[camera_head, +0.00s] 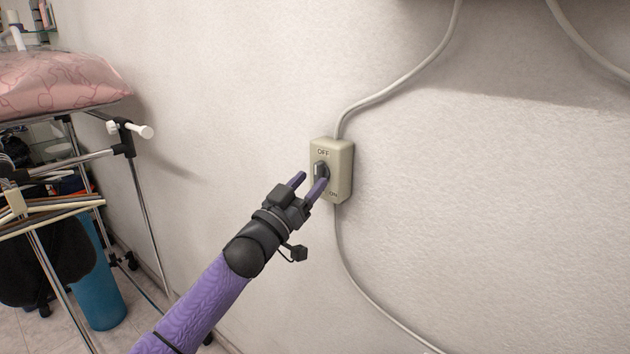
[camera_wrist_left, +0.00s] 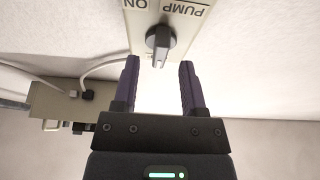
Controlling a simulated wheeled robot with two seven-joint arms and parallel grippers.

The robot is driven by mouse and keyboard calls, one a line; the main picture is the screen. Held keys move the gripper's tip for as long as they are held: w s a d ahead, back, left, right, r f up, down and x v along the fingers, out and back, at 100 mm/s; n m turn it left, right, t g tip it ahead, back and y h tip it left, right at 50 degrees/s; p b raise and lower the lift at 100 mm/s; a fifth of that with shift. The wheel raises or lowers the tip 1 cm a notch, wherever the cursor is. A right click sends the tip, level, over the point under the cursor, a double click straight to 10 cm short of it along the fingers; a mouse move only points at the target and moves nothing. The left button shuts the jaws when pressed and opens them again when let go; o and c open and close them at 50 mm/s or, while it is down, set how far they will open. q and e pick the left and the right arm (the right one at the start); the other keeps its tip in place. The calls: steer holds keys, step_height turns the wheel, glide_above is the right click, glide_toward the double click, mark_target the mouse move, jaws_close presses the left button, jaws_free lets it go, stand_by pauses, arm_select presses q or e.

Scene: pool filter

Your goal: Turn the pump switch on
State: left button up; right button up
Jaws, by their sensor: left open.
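The pump switch (camera_head: 343,161) is a beige box on the wall with OFF at its top, ON at its bottom and a dark knob (camera_head: 320,171). In the left wrist view the switch plate (camera_wrist_left: 187,35) shows the words PUMP and ON, upside down, around the black knob (camera_wrist_left: 160,42). My left gripper (camera_head: 308,184) is open and empty, close to the knob. In the left wrist view the fingers (camera_wrist_left: 160,80) stand apart with the knob just beyond their tips, roughly between them. Contact with the knob cannot be told. My right gripper is not in view.
A grey cable (camera_head: 400,78) runs up from the switch and another (camera_head: 365,287) runs down along the wall. A metal rack (camera_head: 140,195) with a pink cushion (camera_head: 60,80) and a blue bin (camera_head: 98,290) stand at left. The left wrist view also shows a beige box (camera_wrist_left: 55,103).

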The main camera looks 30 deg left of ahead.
arm_select(q)
steer(key=shift+x, duration=0.95)
jaws_close()
